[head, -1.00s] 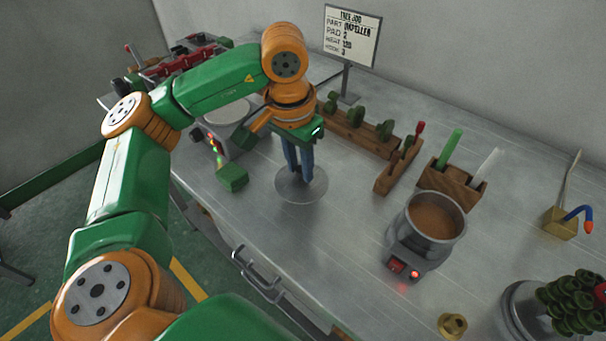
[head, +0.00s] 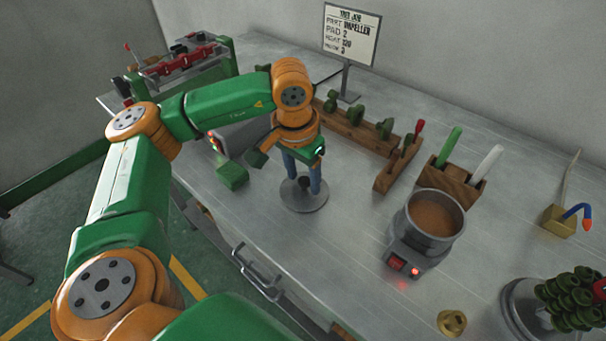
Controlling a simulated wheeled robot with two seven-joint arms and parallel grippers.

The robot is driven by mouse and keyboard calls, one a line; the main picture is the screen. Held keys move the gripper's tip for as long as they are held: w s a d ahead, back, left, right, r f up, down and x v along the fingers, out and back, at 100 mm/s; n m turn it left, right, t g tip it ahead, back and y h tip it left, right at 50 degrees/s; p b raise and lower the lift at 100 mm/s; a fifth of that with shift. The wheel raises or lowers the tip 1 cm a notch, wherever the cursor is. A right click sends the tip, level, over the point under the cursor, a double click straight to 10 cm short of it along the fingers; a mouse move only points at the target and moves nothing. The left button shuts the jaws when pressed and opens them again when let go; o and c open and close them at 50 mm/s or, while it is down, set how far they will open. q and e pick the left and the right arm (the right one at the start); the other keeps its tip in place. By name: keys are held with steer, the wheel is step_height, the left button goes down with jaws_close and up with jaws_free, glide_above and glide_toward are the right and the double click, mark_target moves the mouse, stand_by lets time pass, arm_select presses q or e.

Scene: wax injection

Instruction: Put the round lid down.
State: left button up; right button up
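The round lid (head: 297,204) is a flat grey metal disc with a small dark knob (head: 305,184) at its middle. It appears to lie flat on the metal bench, in front of the wooden rack. My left gripper (head: 303,184) points down over it, with its two blue fingers spread, one on each side of the knob. The fingers look apart from the knob, though exact contact is hard to tell. My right gripper is not in view.
A wooden rack (head: 350,130) with green pieces stands behind the lid. A pot of brown wax (head: 435,218) on a heater is to the right. A green block (head: 232,176) is left of the lid. The bench (head: 345,225) between lid and pot is clear.

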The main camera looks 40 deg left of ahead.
mark_target(299, 194)
arm_select(q)
steer(key=shift+r, duration=0.15)
step_height(299, 194, up, 12)
steer(key=s+p, duration=0.1)
steer(key=p, duration=0.1)
steer(key=shift+s, duration=0.25)
